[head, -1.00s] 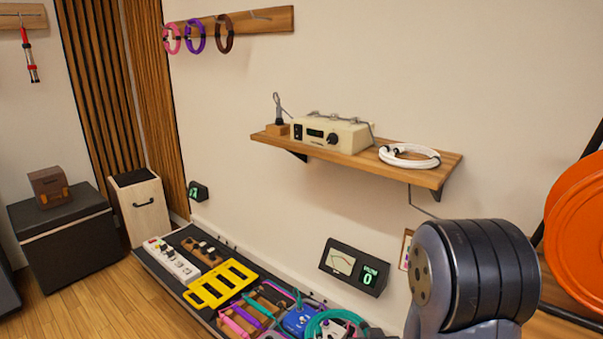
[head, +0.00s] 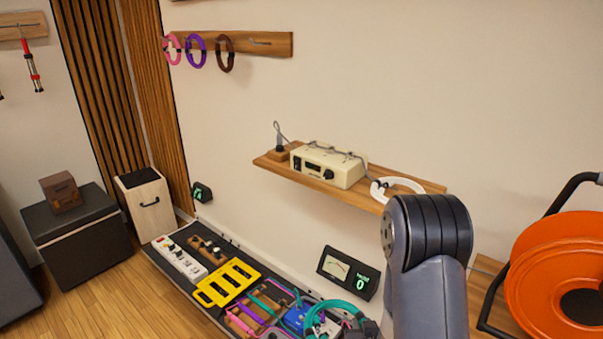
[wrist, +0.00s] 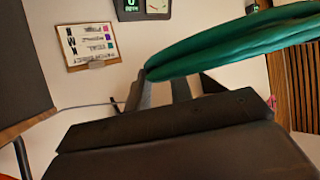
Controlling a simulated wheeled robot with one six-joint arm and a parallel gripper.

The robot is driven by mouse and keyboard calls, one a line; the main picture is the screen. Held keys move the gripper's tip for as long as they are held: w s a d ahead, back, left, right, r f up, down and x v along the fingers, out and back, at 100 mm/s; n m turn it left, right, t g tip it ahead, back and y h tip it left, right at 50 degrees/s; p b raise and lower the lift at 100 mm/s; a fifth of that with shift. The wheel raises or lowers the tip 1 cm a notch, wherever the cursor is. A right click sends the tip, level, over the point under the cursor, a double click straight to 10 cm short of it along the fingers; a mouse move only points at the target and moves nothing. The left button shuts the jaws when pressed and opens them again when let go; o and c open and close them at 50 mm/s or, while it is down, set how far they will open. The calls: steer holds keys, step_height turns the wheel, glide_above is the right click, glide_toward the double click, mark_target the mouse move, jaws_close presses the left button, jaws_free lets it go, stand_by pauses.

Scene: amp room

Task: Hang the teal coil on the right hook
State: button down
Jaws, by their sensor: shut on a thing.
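The teal coil (head: 340,306) shows at the bottom of the head view, over the pedal board. It fills the upper right of the wrist view (wrist: 230,50), where my gripper (wrist: 160,88) is shut on it. In the head view my arm hides part of the shelf and the gripper's fingers are hard to make out. The hook rail (head: 262,42) is on the wall at the upper left. Pink (head: 172,50), purple (head: 196,51) and brown (head: 225,54) coils hang there. The right hook (head: 262,43) is bare, to the right of the brown coil.
A wooden shelf (head: 270,165) with a cream device (head: 328,165) and a white coil (head: 396,187) juts from the wall. An orange reel (head: 555,255) stands at right. A meter box (head: 348,272) is low on the wall. The wall above the shelf is clear.

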steer(key=shift+s+r+p, duration=0.15)
steer(key=shift+r+p, duration=0.5)
steer(key=shift+r, duration=0.05)
steer(key=shift+s+r+p, duration=0.1)
steer(key=shift+r+p, duration=0.5)
steer(key=shift+r, duration=0.05)
